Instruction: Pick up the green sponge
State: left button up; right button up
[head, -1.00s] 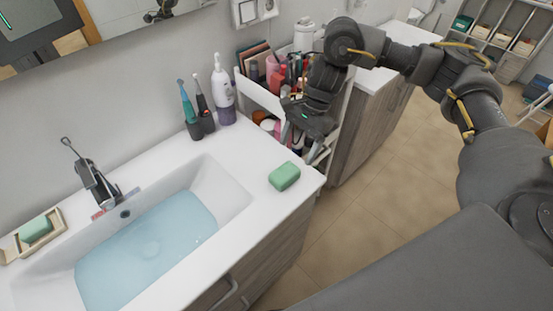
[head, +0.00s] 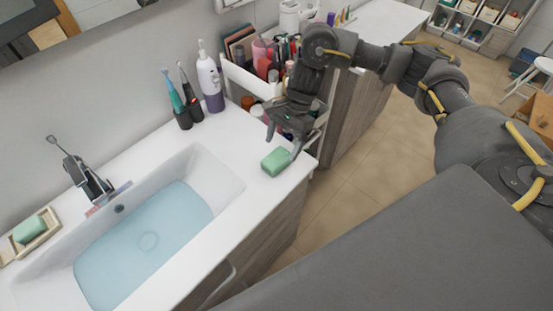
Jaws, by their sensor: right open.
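A green sponge (head: 276,161) lies on the white counter (head: 228,134) near its right front corner, to the right of the sink. My right gripper (head: 283,144) is open and empty, pointing down just above and behind the sponge. One finger shows close to the sponge's right end, the other to its upper left. I cannot tell whether a finger touches it. A second green block (head: 29,229) sits in a small tray at the far left of the counter. My left gripper is not in view.
The sink (head: 150,243) holds blue water. Two toothbrushes in a dark holder (head: 188,114) and a white and purple bottle (head: 210,82) stand at the wall. The cosmetics cart (head: 252,80), full of items, stands close behind my right gripper.

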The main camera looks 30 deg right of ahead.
aim_at(277, 157)
jog(key=shift+s+a+f+p, duration=0.2)
jog(key=shift+a+f+p, duration=0.05)
jog(key=shift+p, duration=0.05)
jog(key=p+x, duration=0.2)
jog(key=x, duration=0.1)
jog(key=shift+a+f, duration=0.1)
jog(key=shift+a, duration=0.1)
jog(key=shift+a+f, duration=0.15)
jog(key=shift+f, duration=0.35)
jog(key=c, duration=1)
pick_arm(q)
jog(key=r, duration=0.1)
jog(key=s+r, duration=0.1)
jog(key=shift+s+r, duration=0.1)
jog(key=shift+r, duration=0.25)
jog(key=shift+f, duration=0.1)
